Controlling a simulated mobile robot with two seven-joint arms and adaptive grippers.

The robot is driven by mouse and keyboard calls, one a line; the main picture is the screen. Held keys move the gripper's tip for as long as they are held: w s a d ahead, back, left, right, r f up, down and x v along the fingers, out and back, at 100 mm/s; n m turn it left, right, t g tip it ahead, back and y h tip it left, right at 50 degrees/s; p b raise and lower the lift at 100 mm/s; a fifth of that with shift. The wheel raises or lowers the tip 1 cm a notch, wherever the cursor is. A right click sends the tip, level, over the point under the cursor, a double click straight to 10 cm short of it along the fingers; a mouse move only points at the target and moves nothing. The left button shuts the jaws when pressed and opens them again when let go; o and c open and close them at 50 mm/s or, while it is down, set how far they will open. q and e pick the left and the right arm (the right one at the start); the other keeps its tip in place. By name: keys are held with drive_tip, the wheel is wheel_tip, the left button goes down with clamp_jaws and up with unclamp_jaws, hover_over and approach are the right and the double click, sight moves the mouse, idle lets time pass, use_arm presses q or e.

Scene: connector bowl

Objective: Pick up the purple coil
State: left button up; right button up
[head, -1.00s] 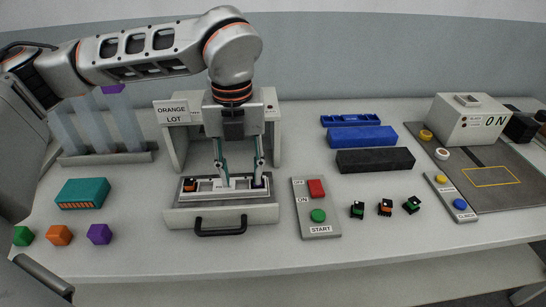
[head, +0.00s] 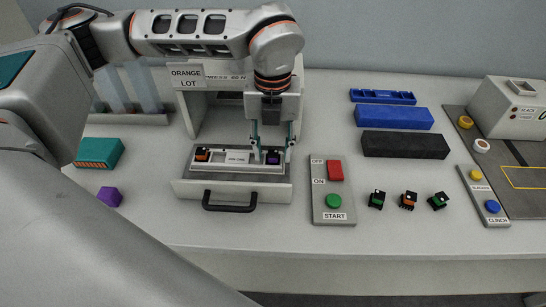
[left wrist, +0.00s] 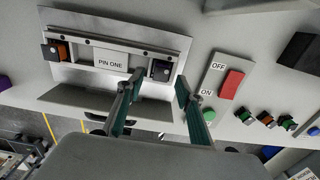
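Contact with the coil cannot be told. My right gripper is not in view.
An orange coil (head: 202,154) sits in the tray's left end. The drawer handle (head: 230,201) sticks out in front. Right of it stand a switch panel (head: 331,216), several small connectors (head: 408,200) and dark and blue blocks. A purple block (head: 109,197) and teal box (head: 99,152) are left.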

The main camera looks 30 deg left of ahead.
use_arm(q)
drive_tip(key=shift+f, duration=0.45)
drive_tip(key=c, duration=1)
drive_tip(key=shift+r, duration=0.1)
